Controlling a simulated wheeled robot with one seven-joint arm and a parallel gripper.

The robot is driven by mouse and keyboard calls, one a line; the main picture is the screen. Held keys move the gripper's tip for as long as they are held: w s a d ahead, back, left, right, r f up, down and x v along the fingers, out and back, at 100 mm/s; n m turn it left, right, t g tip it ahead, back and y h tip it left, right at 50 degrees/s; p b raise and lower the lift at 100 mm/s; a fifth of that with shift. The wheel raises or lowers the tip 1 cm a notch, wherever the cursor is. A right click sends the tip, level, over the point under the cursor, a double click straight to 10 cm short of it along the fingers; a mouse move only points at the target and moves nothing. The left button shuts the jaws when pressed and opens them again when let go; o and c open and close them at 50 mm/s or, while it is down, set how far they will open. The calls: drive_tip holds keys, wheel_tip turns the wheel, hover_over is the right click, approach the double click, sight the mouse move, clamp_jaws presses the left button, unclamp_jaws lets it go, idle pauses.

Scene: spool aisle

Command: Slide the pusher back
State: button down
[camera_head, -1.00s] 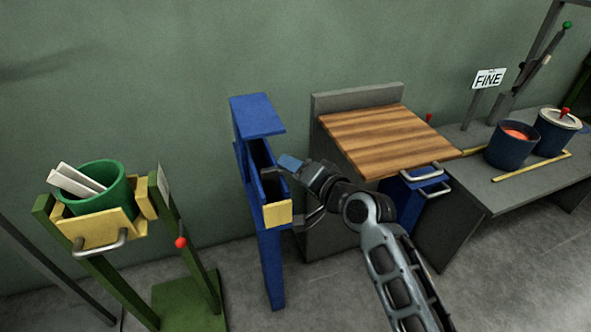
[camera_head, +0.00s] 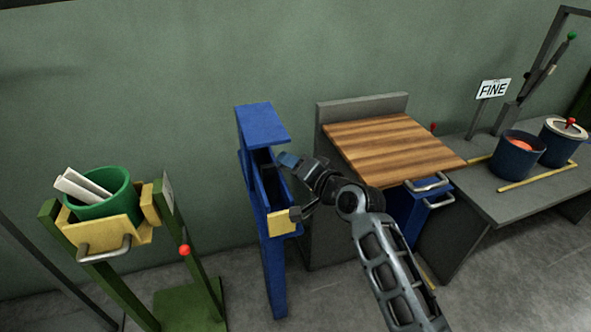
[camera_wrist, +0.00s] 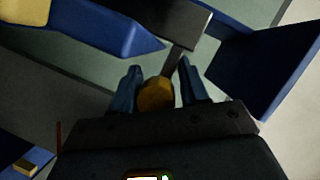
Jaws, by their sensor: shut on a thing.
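The blue stand (camera_head: 262,122) holds a narrow open channel with a yellow block (camera_head: 283,223) at its front end. A dark pusher (camera_head: 263,157) sits in the channel, close under the blue top plate. In the wrist view, its round yellow-orange knob (camera_wrist: 155,95) stands between my fingers, and a dark stem runs from it to a dark block (camera_wrist: 178,18). My gripper (camera_head: 287,160) reaches in from the right side of the channel and is shut on the knob. It also shows in the wrist view (camera_wrist: 160,66). My gripper partly hides the channel.
A wood-topped cabinet (camera_head: 385,142) with metal handles stands close to the right of the stand. A green stand with a green pot (camera_head: 105,200) is on the left. The wall is close behind.

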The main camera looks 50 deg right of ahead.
drive_tip(key=shift+s+f, duration=0.15)
drive_tip(key=shift+f, duration=0.35)
drive_tip(key=c, duration=0.9)
unclamp_jaws()
drive_tip(key=shift+o, duration=0.8)
drive_tip(key=shift+r, duration=0.1)
drive_tip(key=shift+r, duration=0.15)
drive_tip(key=v, duration=0.7)
drive_tip(key=shift+s+b, duration=0.25)
drive_tip(key=shift+b, duration=0.1)
drive_tip(key=shift+a, duration=0.15)
